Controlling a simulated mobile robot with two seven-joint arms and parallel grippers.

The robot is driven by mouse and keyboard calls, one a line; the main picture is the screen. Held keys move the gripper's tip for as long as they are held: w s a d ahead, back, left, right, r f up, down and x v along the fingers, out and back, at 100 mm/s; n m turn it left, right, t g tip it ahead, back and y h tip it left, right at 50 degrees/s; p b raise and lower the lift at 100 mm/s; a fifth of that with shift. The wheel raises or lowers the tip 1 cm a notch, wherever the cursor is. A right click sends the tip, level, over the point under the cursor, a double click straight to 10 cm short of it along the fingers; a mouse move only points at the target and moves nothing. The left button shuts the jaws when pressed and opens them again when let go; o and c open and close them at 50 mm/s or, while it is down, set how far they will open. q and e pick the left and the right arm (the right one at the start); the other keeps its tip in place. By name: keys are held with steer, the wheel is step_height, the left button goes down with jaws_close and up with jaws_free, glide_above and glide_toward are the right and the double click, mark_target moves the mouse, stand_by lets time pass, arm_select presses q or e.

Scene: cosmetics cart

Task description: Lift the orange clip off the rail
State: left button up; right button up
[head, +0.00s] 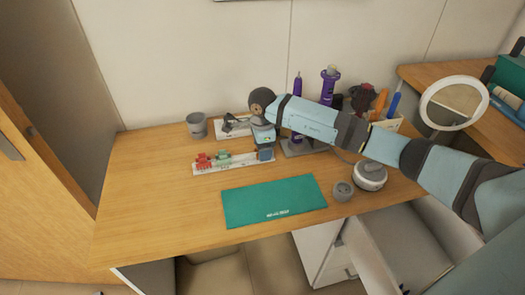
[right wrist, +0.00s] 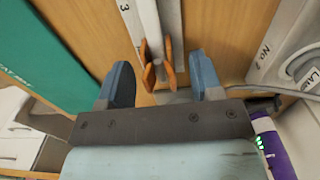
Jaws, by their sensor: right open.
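The orange clip (right wrist: 149,77) shows in the right wrist view, at the near end of the white rail (right wrist: 147,22), beside a printed 3. My right gripper (right wrist: 160,72) is open, with one blue-grey finger on each side of the clip and a gap to each. In the head view the rail (head: 208,167) lies on the desk with red clips (head: 203,161) and green clips (head: 222,158). My right gripper (head: 265,154) is over the rail's right end there and hides the orange clip. My left gripper is not in view.
A green mat (head: 274,201) lies in front of the rail. A grey cup (head: 197,125) stands behind it at the left. A small grey pot (head: 343,191) and a white round device (head: 370,176) stand to the right. The left part of the desk is clear.

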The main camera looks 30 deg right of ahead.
steer(key=c, duration=1.1)
steer(key=shift+r, duration=0.2)
